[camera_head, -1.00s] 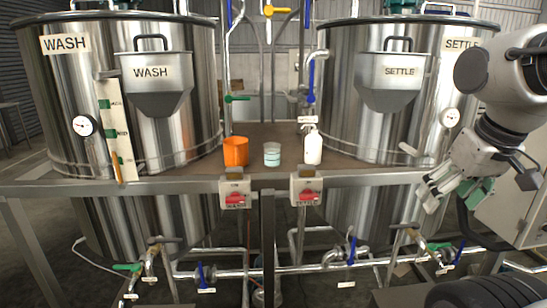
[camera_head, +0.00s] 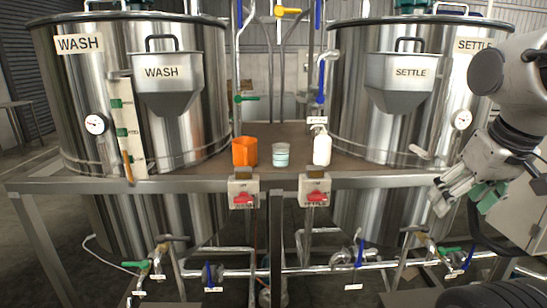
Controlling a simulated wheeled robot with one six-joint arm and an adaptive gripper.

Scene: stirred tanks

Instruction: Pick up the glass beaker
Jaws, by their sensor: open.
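The glass beaker (camera_head: 281,155) is small and clear, with pale green liquid in it. It stands upright on the brown platform between the tanks, near its front edge. An orange beaker (camera_head: 244,152) is just left of it and a white bottle (camera_head: 321,149) just right of it. My gripper (camera_head: 439,197) is at the right, in front of the settle tank and well to the right of the glass beaker. It is open and empty, pointing down and left. Nothing hides the glass beaker.
The wash tank (camera_head: 203,107) and settle tank (camera_head: 350,125) flank the platform (camera_head: 300,160). Two switch boxes with red handles, one on the left (camera_head: 243,192) and one on the right (camera_head: 314,190), hang at its front edge. Vertical pipes rise behind the beakers. Space above the glass beaker is clear.

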